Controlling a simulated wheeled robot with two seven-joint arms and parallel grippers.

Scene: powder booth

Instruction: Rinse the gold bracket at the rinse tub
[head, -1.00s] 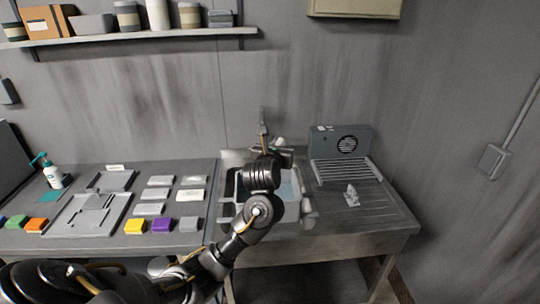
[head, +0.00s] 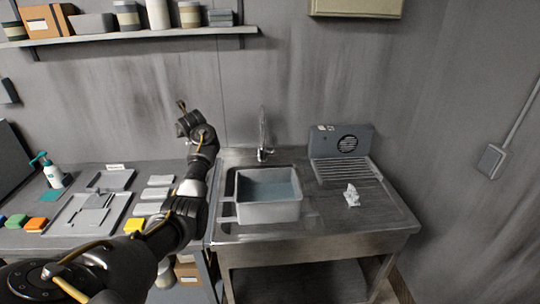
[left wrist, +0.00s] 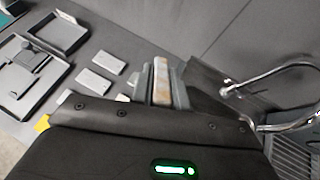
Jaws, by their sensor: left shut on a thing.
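My left gripper (head: 184,112) is raised above the back of the grey bench, left of the sink and near the wall. It is shut on the gold bracket (head: 181,103), of which only a small brownish end shows in the head view. In the left wrist view the bracket (left wrist: 161,68) is a narrow tan and whitish strip between the fingers (left wrist: 163,85); the rest is hidden. The rinse tub (head: 270,213) is a grey rectangular basin with water, set in the metal sink, apart from the gripper. My right gripper is not in view.
A tap (head: 263,150) stands behind the tub. A grey fan unit (head: 340,141) and a slatted rack (head: 345,172) are to its right, with a crumpled white cloth (head: 352,196) in front. Trays (head: 112,181) and several coloured blocks lie on the left bench.

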